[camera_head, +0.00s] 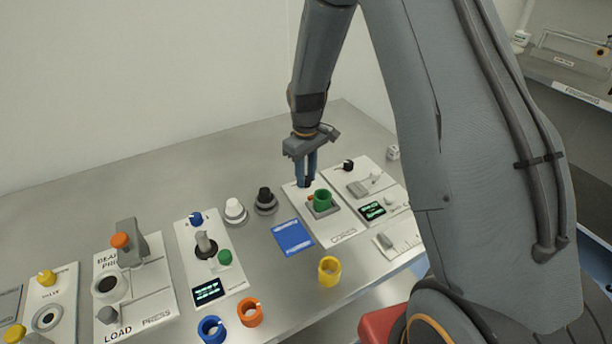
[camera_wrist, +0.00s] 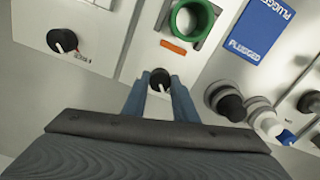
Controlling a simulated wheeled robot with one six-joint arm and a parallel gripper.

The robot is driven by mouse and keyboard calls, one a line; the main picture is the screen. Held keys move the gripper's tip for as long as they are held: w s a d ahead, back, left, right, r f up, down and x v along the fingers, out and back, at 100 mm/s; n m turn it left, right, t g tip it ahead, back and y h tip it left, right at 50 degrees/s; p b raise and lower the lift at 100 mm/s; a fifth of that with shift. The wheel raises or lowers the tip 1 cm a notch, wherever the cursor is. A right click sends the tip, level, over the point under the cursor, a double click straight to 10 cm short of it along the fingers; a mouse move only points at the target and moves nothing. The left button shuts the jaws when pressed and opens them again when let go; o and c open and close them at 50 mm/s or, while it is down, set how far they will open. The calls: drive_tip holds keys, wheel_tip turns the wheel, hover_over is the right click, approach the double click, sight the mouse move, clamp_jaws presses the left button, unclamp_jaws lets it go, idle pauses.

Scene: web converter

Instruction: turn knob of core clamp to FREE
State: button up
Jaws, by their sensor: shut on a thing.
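My gripper (camera_head: 307,183) points down at the back end of the white core panel (camera_head: 335,238) in the head view. In the wrist view my gripper (camera_wrist: 161,84) is shut on a small black knob (camera_wrist: 160,78) with a white pointer line, one blue-grey finger on each side. In the head view the fingers hide this knob. A green ring (camera_head: 322,201) stands on the same panel, in front of the knob; it also shows in the wrist view (camera_wrist: 191,22). An orange label (camera_wrist: 173,47) lies between ring and knob. I cannot read any FREE mark.
Another panel to the right carries a second black knob (camera_head: 348,165) and a small display (camera_head: 372,211). A yellow ring (camera_head: 329,270) stands in front.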

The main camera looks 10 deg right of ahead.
sight(306, 179)
idle(0.4)
drive_tip(key=o, duration=1)
drive_tip(key=shift+o, duration=0.2)
drive_tip(key=shift+r+b, duration=1)
drive_tip(key=shift+r, duration=2.95)
